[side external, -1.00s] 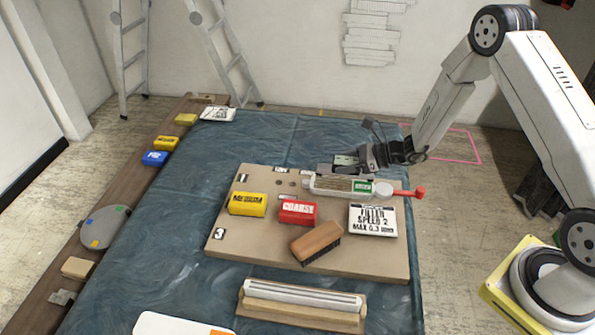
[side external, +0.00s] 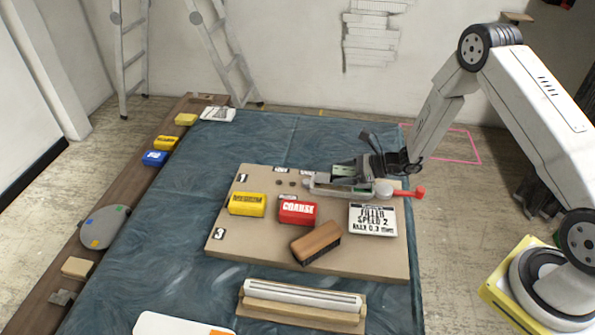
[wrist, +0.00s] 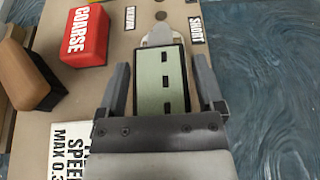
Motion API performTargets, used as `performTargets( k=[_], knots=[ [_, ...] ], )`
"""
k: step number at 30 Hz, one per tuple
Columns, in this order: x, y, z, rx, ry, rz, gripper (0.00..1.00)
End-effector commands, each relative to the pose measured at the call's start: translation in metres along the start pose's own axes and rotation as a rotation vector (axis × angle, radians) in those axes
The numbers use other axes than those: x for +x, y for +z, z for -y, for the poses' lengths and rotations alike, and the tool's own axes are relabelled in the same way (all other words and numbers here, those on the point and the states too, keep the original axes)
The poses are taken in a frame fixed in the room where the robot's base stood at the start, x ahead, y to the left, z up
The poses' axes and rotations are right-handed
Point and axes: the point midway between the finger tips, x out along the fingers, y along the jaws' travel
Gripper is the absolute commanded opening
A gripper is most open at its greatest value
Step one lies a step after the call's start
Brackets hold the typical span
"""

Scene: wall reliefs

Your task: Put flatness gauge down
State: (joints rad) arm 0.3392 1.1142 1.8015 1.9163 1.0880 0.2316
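My gripper (wrist: 162,88) has its two dark fingers along both sides of a green-topped block with black slots (wrist: 160,80), which I take for the flatness gauge. In the side view my gripper (side external: 345,182) is low over the board's back right, with the green of the gauge partly showing between the fingers. The gauge is at a pale grey tool with a red end (side external: 418,192) and hides much of it. I cannot tell whether the gauge rests on it.
The brown board (side external: 235,255) carries a yellow MEDIUM block (side external: 247,204), a red COARSE block (side external: 298,210), a wooden brush (side external: 316,242) and a white filler card (side external: 373,219). A white bar in a wooden cradle (side external: 302,306) lies in front. Blue cloth (side external: 180,235) is bare to the left.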

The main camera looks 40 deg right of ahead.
Motion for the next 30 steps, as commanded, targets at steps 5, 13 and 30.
performTargets(
  k=[5,13,30],
  knots=[
    [0.000,0.000,0.000,0.000,0.000,0.000,1.00],
    [-0.001,0.003,0.000,0.000,0.000,0.000,1.00],
    [-0.078,0.003,0.001,0.001,-0.005,0.000,1.00]
  ],
)
